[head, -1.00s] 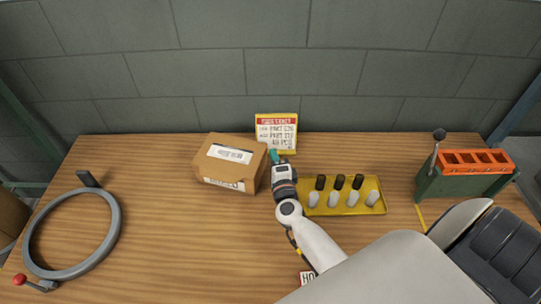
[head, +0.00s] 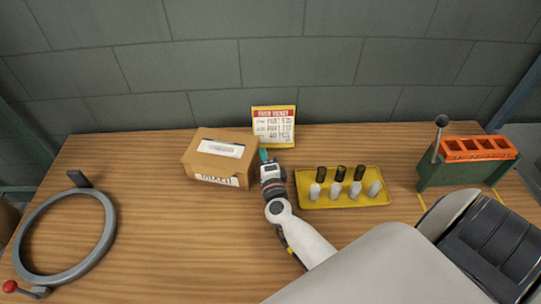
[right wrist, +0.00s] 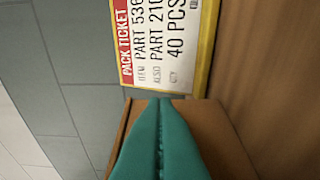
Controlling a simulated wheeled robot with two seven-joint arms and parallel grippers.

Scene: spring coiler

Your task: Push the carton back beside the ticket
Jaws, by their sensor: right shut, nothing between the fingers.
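The brown carton (head: 200,165), with white labels on its top and front, stands on the bench left of the pack ticket and slightly nearer to me. The yellow-edged ticket (head: 273,126) stands upright near the wall; it also shows in the right wrist view (right wrist: 165,45). My right gripper (head: 263,155) has teal fingers, shut and empty, at the carton's right side, just in front of the ticket. In the right wrist view the shut fingers (right wrist: 160,103) cover part of the carton (right wrist: 220,135). Contact is likely but not clear. My left gripper is not in view.
A yellow tray (head: 330,202) with several dark and light pegs lies right of my right arm. A green stand with an orange rack (head: 475,150) is at the right. A grey ring (head: 108,235) with a red knob is at the left. Bench between ring and carton is clear.

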